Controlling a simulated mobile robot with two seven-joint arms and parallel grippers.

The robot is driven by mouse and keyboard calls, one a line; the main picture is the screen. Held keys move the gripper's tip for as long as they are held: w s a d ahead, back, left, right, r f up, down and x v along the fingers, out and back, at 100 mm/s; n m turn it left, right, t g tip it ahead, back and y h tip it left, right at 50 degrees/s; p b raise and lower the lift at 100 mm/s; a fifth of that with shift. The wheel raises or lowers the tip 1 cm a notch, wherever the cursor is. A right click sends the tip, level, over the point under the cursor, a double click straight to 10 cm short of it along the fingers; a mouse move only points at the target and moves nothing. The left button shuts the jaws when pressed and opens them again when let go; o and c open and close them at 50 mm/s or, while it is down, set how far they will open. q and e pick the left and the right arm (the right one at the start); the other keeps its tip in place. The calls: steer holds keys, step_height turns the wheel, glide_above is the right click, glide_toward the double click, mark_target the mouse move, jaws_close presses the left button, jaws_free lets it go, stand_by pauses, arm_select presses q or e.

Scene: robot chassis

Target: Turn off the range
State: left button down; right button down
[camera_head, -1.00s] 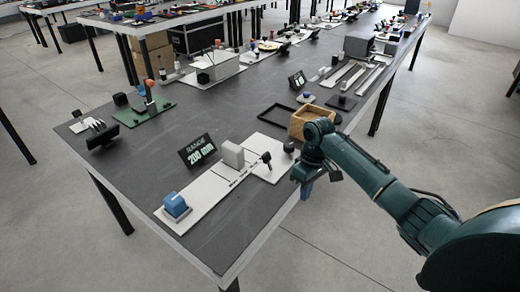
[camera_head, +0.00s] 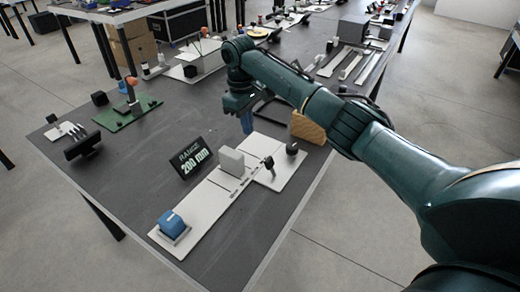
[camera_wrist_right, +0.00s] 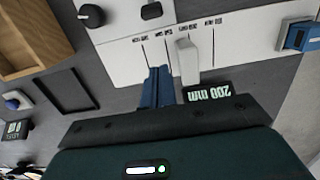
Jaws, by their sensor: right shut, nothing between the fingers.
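The range set is a white board (camera_head: 205,203) with a blue sensor block (camera_head: 172,223) at its near end and an upright grey plate (camera_head: 231,161) near its far end. A black display (camera_head: 192,157) beside it reads "RANGE 200 mm". A black toggle lever (camera_head: 269,163) and a black round knob (camera_head: 291,148) stand on the side panel; the knob also shows in the wrist view (camera_wrist_right: 92,15). My right gripper (camera_head: 247,123) points down above the board's far end, its blue fingers (camera_wrist_right: 158,88) together and empty, apart from the controls. My left gripper is out of view.
A wooden box (camera_head: 307,128) stands just right of my right gripper, partly behind my arm. A black frame (camera_wrist_right: 68,90) lies flat near it. A green board (camera_head: 128,115) with an orange-topped post is at left.

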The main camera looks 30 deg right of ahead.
mark_target(269, 163)
steer(key=f, duration=1)
steer(key=shift+s+d+f, duration=0.2)
steer(key=shift+s+d, duration=0.05)
steer(key=shift+s, duration=0.15)
steer(key=shift+s+d+r+p, duration=0.35)
steer(key=shift+s+r, duration=0.1)
steer(key=shift+s, duration=0.1)
steer(key=shift+s+d+r+p, duration=0.35)
steer(key=shift+s+r, duration=0.05)
steer(key=shift+s, duration=0.15)
steer(key=shift+s+d+r, duration=0.1)
steer(key=shift+s+d, duration=0.05)
steer(key=shift+s, duration=0.3)
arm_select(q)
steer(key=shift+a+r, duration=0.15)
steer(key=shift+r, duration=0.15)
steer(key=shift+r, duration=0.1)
arm_select(e)
steer(key=shift+w+d, duration=0.1)
